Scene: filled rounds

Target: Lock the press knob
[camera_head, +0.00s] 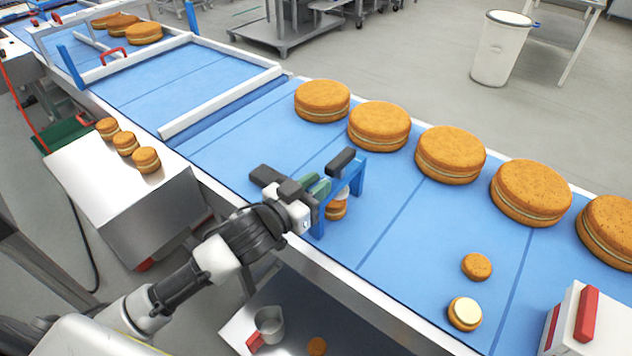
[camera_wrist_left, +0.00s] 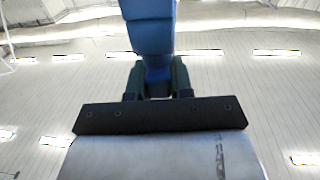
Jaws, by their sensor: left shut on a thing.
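The press is a small blue frame (camera_head: 357,178) standing on the blue belt, with a dark block at its top. Under it a pale disc sits above a small filled round (camera_head: 337,211), partly hidden by the frame. My left gripper (camera_head: 321,186) reaches the press from its left side. In the left wrist view its green fingers (camera_wrist_left: 158,80) are closed on a blue part of the press (camera_wrist_left: 150,38), which I take to be the knob. The grip hides the knob's shape and its turn. My right gripper is out of view.
Several large filled rounds (camera_head: 450,153) line the belt's far edge. A small biscuit (camera_head: 477,266) and a cream-topped one (camera_head: 465,313) lie at the right, near a white and red box (camera_head: 588,320). Several small rounds (camera_head: 126,143) stand on a metal box at the left.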

